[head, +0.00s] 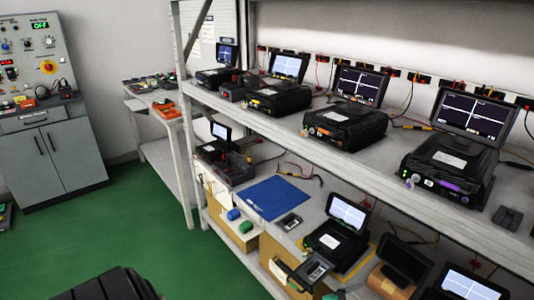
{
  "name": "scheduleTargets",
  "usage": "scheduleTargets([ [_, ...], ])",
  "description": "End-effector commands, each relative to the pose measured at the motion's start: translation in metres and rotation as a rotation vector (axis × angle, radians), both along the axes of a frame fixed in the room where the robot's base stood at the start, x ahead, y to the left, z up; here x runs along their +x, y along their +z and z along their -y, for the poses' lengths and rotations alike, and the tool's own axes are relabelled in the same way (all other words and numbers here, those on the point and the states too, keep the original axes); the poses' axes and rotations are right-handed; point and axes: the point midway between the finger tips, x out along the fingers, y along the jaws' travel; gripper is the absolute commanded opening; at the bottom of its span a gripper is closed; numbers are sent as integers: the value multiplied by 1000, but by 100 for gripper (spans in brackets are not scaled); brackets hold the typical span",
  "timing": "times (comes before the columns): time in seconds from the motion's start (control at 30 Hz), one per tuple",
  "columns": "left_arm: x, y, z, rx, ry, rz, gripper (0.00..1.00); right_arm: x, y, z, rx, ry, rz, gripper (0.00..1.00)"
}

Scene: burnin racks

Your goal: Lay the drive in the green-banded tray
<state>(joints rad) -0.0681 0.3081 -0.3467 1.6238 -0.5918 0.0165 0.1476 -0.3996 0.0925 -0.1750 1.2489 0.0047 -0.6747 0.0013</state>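I cannot make out a tray with a green band. A small flat dark piece with a pale label (289,222) lies on the lower shelf beside the blue mat; it may be the drive, but it is too small to tell. A similar grey-and-black piece (318,270) is lower down, in front of a black unit with a lit screen (348,213).
The upper shelf (290,129) carries several black test units with screens and cables. A blue mat (275,198) lies bare on the lower shelf, above cardboard boxes. A grey control cabinet (50,150) stands at left. Green floor (150,235) is open between.

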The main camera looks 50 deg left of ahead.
Motion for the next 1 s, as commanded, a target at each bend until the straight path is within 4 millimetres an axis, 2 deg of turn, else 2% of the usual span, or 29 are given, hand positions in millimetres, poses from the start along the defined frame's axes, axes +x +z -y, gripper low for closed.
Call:
scheduleTargets([
  [0.03, -17, -49, -15, -31, 89, -135, 81, 0, 0, 0, 0, 0, 0, 100],
  [0.07, -29, -77, -24, -46, 142, -214, 81, 0, 0, 0, 0, 0, 0, 100],
  [0.1, -47, -112, -34, -63, 207, -318, 81, 0, 0, 0, 0, 0, 0, 100],
  [0.17, -81, -162, -47, -87, 296, -473, 81, 0, 0, 0, 0, 0, 0, 100],
  [0.2, -106, -193, -53, -100, 351, -575, 81, 0, 0, 0, 0, 0, 0, 100],
  [0.27, -149, -236, -60, -118, 428, -727, 81, 0, 0, 0, 0, 0, 0, 100],
  [0.3, -179, -261, -62, -130, 471, -824, 81, 0, 0, 0, 0, 0, 0, 100],
  [0.37, -223, -293, -64, -144, 530, -958, 81, 0, 0, 0, 0, 0, 0, 100],
  [0.4, -251, -309, -63, -153, 562, -1039, 81, 0, 0, 0, 0, 0, 0, 100],
  [0.5, -308, -338, -60, -170, 621, -1201, 81, 0, 0, 0, 0, 0, 0, 100],
  [0.6, -345, -352, -56, -180, 655, -1302, 81, 0, 0, 0, 0, 0, 0, 100],
  [0.63, -352, -355, -55, -183, 661, -1322, 81, 0, 0, 0, 0, 0, 0, 100],
  [0.73, -363, -358, -53, -187, 670, -1352, 81, 0, 0, 0, 0, 0, 0, 100],
  [1.0, -363, -358, -53, -186, 669, -1353, 81, 0, 0, -1, 1, -1, 1, 100],
])
